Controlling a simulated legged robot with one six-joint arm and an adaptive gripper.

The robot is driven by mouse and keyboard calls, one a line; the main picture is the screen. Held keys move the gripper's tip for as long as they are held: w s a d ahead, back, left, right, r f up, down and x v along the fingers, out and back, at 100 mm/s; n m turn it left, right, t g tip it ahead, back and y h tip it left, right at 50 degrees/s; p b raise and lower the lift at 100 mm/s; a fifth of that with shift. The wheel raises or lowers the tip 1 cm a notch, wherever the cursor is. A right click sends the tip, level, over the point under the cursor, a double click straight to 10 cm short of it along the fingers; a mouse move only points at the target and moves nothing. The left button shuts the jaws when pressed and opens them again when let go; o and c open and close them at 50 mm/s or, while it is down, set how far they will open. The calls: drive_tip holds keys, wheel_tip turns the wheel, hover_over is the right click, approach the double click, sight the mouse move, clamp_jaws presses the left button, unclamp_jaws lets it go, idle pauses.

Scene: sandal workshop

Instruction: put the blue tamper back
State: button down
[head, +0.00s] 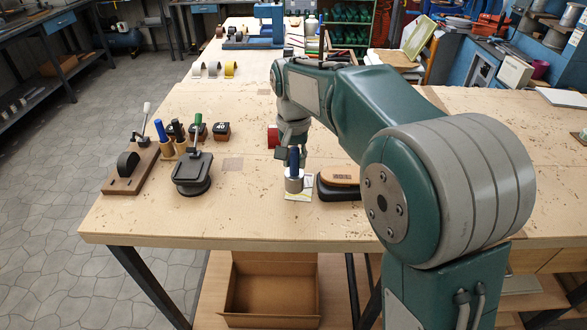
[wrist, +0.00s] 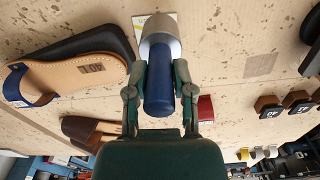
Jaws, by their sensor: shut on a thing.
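The blue tamper has a blue handle (head: 294,160) and a silver metal head (head: 294,184). My gripper (head: 293,150) is shut on the handle, and the tamper is upright, metal end down. In the wrist view the blue handle (wrist: 158,88) sits between both fingers, with the silver head (wrist: 160,38) beyond them. The head is over or on a small white and yellow card (head: 299,194); I cannot tell whether it touches. A dark-soled tan sandal (head: 340,178) lies just right of it.
To the left stand a black press (head: 192,175), a wooden lever tool (head: 130,170), blue-handled and black-handled tools in wooden holders (head: 166,147) and black stamp blocks (head: 221,131). A red block (head: 272,136) is behind my gripper. A darker square (head: 232,164) marks bare table between the press and tamper.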

sight(291, 173)
wheel_tip(291, 173, down, 3)
drive_tip(key=shift+a+r, duration=0.1)
drive_tip(key=shift+a, duration=0.3)
drive_tip(key=shift+f, duration=0.25)
drive_tip(key=shift+c, duration=2.4)
unclamp_jaws()
drive_tip(key=shift+d, duration=0.25)
drive_tip(key=shift+a+r, duration=0.1)
wheel_tip(291, 173, up, 11)
drive_tip(key=shift+a+r, duration=0.1)
drive_tip(key=shift+r, duration=0.4)
